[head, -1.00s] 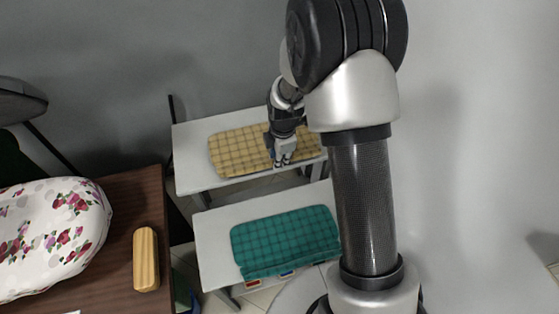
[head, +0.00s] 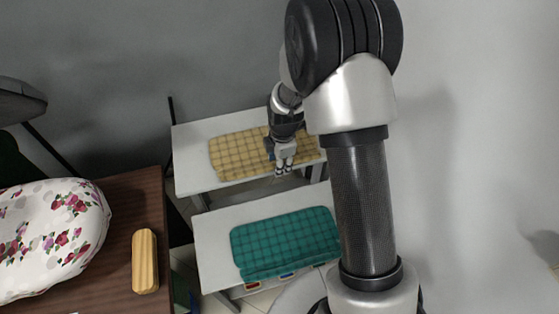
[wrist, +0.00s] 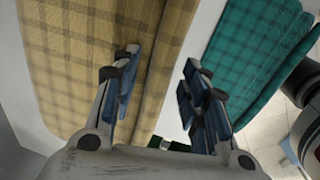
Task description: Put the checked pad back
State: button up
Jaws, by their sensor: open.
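Two checked pads show. A yellow-tan checked pad (head: 232,155) lies on the far white shelf; it also fills the left of the wrist view (wrist: 75,60). A teal checked pad (head: 285,240) lies on the nearer, lower white shelf, and shows at the upper right of the wrist view (wrist: 250,60). My gripper (head: 284,172) is over the front edge of the yellow pad. In the wrist view its two blue-padded fingers (wrist: 160,80) are apart with nothing held between them. Part of the yellow pad's right side is hidden behind my arm.
A brown wooden table (head: 125,210) at the left holds a floral padded board (head: 50,235) and a wooden block (head: 145,260). The far shelf (head: 190,150) and near shelf (head: 213,240) have bare white margins. A narrow gap separates them.

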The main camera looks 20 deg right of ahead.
jog(key=shift+r, duration=0.1)
jog(key=s+r+m+p, duration=0.15)
jog(key=s+r, duration=0.25)
jog(key=r, duration=0.4)
jog(key=s+a+r+m+t+p, duration=0.1)
jog(key=s+r+m, duration=0.25)
jog(key=r, duration=0.55)
jog(key=s+r+m+p, duration=0.15)
jog(key=s+r, duration=0.25)
jog(key=r, duration=0.4)
jog(key=s+r+m+t, duration=0.1)
jog(key=s+r+m, duration=0.1)
jog(key=s+m, duration=0.4)
jog(key=s+a+r+m, duration=0.1)
jog(key=s+r+m, duration=0.2)
jog(key=s+m, duration=0.3)
jog(key=s+b, duration=0.1)
jog(key=s, duration=0.3)
jog(key=shift+t, duration=0.4)
jog(key=shift+w+a+f, duration=0.1)
